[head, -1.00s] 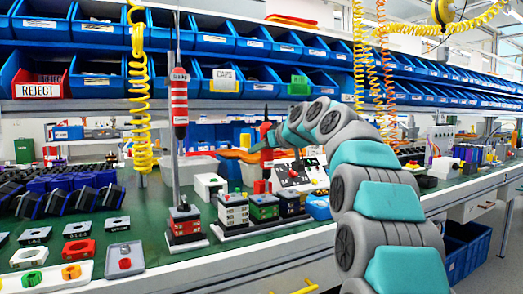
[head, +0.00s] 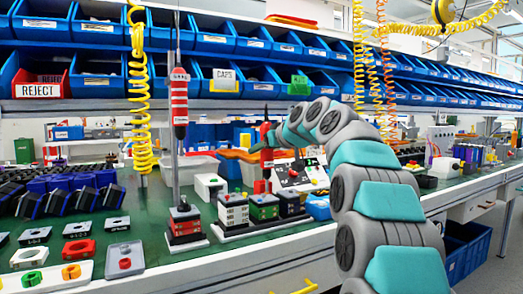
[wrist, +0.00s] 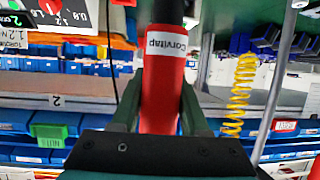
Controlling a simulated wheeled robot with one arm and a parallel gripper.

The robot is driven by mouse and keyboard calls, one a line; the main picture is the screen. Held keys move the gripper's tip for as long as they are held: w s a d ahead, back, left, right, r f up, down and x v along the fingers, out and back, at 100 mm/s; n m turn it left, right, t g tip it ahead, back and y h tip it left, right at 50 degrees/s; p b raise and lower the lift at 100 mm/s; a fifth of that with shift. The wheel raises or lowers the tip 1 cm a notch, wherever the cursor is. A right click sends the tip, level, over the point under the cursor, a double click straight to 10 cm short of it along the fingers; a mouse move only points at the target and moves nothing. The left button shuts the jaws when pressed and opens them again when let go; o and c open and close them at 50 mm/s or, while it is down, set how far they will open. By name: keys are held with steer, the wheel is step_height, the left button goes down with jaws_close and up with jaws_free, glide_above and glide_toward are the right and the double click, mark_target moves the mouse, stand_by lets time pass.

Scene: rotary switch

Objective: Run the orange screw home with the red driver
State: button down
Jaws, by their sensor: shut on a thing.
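The red driver (head: 266,132) stands upright in my gripper (head: 267,147) in the head view, above the rear of a row of stacked modules. In the wrist view the red driver (wrist: 163,90) has a white label reading "Corvitap" and sits between the two dark green fingers of my gripper (wrist: 160,108), which are shut on it. The driver's tip is hard to make out behind the modules, near a small red part (head: 261,187). I cannot make out the orange screw in either view.
A red-and-white striped tool (head: 180,103) hangs by a pole left of my gripper. Stacked modules (head: 234,213) stand on the green bench (head: 160,215). A grey tray (head: 125,261) and loose coloured parts lie front left. Blue bins (head: 217,42) line the shelves behind.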

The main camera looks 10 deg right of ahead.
mark_target(262, 133)
step_height(262, 133, up, 5)
steer(key=p, duration=0.3)
steer(key=shift+f, duration=0.2)
stand_by(0.3)
